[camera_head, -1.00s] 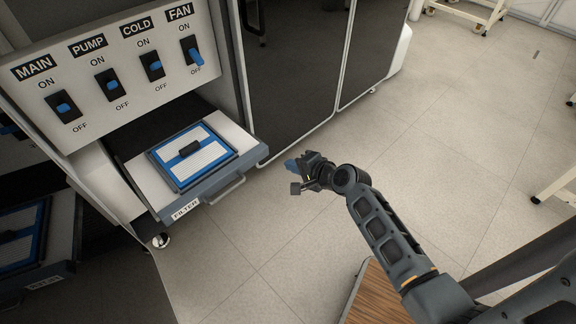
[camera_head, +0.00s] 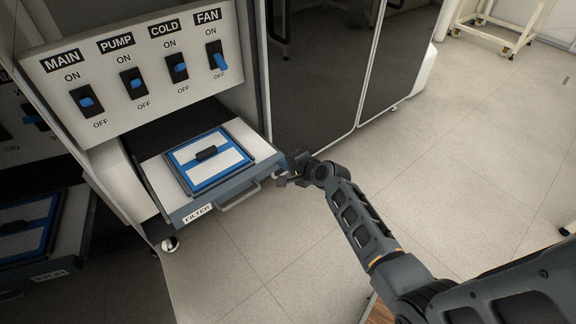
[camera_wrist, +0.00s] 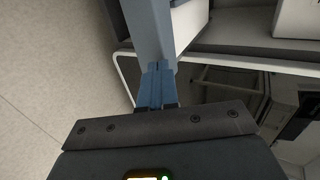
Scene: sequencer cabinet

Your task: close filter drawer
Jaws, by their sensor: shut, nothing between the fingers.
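The filter drawer (camera_head: 159,185) is pulled out of the white cabinet below the switch panel. It has a grey front with a FILTER label (camera_head: 198,214) and a bar handle (camera_head: 238,197). A blue-framed filter (camera_head: 208,161) with a black grip lies in it. My gripper (camera_head: 283,172) is at the right end of the drawer front. In the wrist view my shut, empty gripper (camera_wrist: 158,72) has its blue fingertips at the grey drawer front (camera_wrist: 151,28); I cannot tell whether they touch.
The panel (camera_head: 140,75) carries MAIN, PUMP, COLD and FAN switches; the FAN switch (camera_head: 217,56) is tilted down. Dark cabinet doors (camera_head: 320,70) stand right of the drawer. The floor in front is clear.

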